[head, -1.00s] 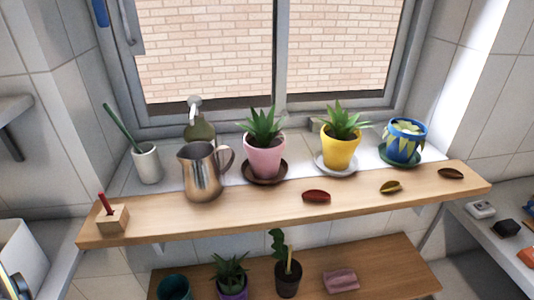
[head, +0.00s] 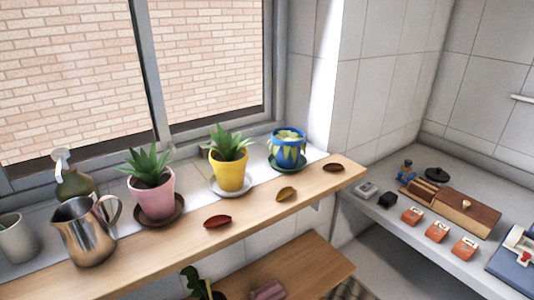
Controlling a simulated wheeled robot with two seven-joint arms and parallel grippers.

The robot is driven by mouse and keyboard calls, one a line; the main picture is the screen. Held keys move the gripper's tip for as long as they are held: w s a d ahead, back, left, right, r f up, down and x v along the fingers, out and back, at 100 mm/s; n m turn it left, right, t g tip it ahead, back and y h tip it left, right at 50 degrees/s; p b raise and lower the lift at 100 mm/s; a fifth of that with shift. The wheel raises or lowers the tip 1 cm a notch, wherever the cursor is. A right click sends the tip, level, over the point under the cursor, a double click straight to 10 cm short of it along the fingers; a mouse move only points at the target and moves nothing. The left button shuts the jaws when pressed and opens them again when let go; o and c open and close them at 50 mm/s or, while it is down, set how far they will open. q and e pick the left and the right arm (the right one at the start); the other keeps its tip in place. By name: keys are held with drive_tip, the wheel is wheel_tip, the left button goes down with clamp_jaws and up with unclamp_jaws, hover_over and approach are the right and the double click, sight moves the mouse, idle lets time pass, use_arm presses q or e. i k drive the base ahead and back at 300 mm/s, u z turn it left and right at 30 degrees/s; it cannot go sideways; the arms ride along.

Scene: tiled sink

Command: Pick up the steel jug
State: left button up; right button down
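The steel jug (head: 84,232) is a shiny metal pitcher with a handle on its right side. It stands upright on the wooden shelf (head: 180,243) below the window, at the lower left of the head view. A green bottle with a pale top (head: 73,182) stands behind it, and a white cup (head: 16,240) stands to its left. Neither of my grippers shows in the head view.
A pink pot (head: 152,196), a yellow pot (head: 230,172) and a blue pot (head: 288,151) stand on saucers right of the jug. Dried leaves or pods (head: 217,221) lie along the shelf front. A grey counter (head: 385,235) at right holds boxes and small items.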

sight(88, 240)
drive_tip(key=u, duration=0.3)
drive_tip(key=k, duration=0.25)
drive_tip(key=u, duration=1)
drive_tip(key=i, duration=0.35)
